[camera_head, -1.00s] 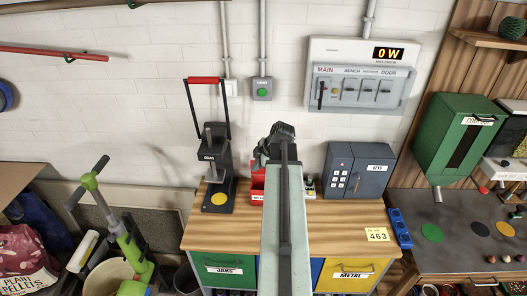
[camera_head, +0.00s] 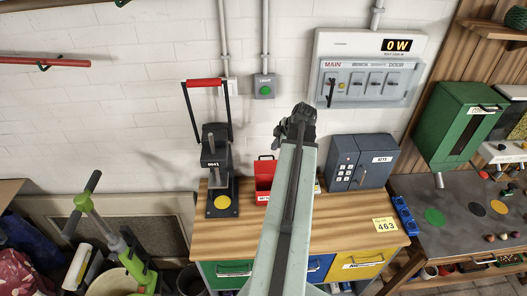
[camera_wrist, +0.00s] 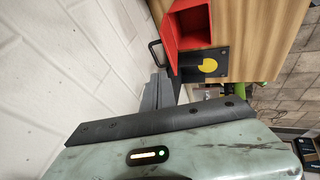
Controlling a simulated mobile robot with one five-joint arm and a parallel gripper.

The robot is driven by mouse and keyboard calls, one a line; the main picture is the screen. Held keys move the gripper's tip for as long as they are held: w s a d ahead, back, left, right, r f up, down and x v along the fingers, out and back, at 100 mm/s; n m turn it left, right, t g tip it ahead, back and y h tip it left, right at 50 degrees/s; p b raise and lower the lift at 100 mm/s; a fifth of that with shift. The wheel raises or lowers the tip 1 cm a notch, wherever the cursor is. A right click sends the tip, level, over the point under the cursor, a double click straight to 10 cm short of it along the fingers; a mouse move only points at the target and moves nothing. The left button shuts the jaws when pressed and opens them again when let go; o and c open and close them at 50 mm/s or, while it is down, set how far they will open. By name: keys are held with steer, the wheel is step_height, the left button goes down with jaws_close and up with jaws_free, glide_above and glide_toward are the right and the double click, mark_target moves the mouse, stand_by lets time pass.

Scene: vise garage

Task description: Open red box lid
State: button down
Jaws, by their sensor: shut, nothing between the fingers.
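The red box (camera_head: 263,184) stands on the wooden workbench, left of my arm in the head view. Its lid (camera_head: 265,167) appears raised at the wall side, with a black handle on its upper edge. The wrist view shows the red box (camera_wrist: 192,27) at the top, its hollow inside facing the camera. My gripper (camera_head: 301,113) is shut and empty, above the bench and to the right of the box in the head view. In the wrist view its narrow grey end (camera_wrist: 158,88) shows below the black handle; whether they touch is unclear.
A black press (camera_head: 217,170) with a red-gripped handle and yellow disc stands left of the box. A grey keypad safe (camera_head: 360,162) stands to the right. The wall is close behind.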

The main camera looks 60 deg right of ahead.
mark_target(266, 164)
steer(key=b+x, duration=0.8)
steer(key=x, duration=0.1)
steer(key=shift+s+d+f+b, duration=0.1)
steer(key=shift+d+f+b, duration=0.1)
steer(key=shift+f+b, duration=0.25)
steer(key=shift+w+d+f+g+y+p, duration=0.15)
steer(key=shift+w+d+g+y+p, duration=0.25)
steer(key=shift+w+d, duration=0.6)
steer(key=shift+s, duration=0.15)
